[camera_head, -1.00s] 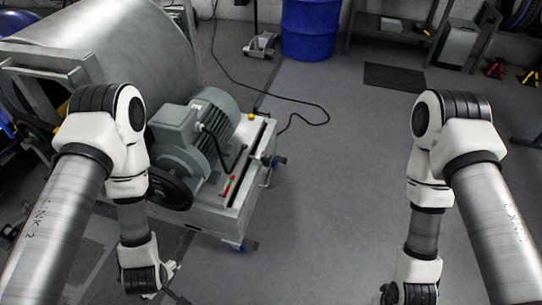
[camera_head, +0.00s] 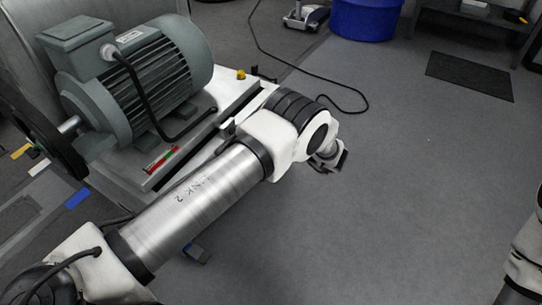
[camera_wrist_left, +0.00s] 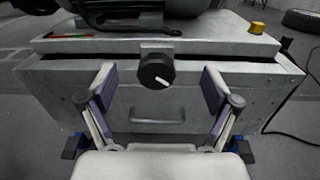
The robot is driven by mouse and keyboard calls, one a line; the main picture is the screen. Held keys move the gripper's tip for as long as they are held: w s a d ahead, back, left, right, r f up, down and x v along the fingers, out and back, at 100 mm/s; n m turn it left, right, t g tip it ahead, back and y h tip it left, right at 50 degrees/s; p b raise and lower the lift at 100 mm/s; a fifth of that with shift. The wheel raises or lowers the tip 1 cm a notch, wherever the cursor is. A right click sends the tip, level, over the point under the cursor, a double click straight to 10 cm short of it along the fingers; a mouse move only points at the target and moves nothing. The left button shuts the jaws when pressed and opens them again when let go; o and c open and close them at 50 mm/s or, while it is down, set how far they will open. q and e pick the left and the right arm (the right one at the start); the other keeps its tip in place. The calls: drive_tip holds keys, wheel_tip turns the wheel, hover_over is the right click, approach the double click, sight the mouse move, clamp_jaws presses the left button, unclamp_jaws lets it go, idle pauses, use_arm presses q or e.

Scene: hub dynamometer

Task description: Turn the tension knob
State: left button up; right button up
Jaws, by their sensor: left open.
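The tension knob (camera_wrist_left: 156,71) is a round black dial with a white pointer line, mounted on a small grey bracket on the front of the machine's base. It shows in the left wrist view, centred between the fingers of my left gripper (camera_wrist_left: 157,90). That gripper is open, with one finger on each side of the knob and visible space between. The pointer slants down to the right. In the head view my left arm reaches over the base's side, and the knob is hidden. My right gripper is out of view; only part of my right arm shows at the right edge.
A grey-green motor (camera_head: 140,70) sits on the base (camera_wrist_left: 225,75), which has a drawer handle (camera_wrist_left: 157,118) below the knob. A yellow button (camera_wrist_left: 257,27) stands on its top corner. A black cable (camera_head: 300,70) lies on the floor.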

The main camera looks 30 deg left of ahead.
use_arm(q)
wheel_tip(320, 180, down, 5)
drive_tip(key=b, duration=0.2)
drive_tip(key=a+b, duration=0.1)
drive_tip(key=a, duration=0.2)
drive_tip(key=a+b, duration=0.1)
drive_tip(key=a, duration=0.3)
drive_tip(key=shift+a+r, duration=0.2)
drive_tip(key=shift+a, duration=0.05)
drive_tip(key=shift+s, duration=0.1)
drive_tip(key=c, duration=1.1)
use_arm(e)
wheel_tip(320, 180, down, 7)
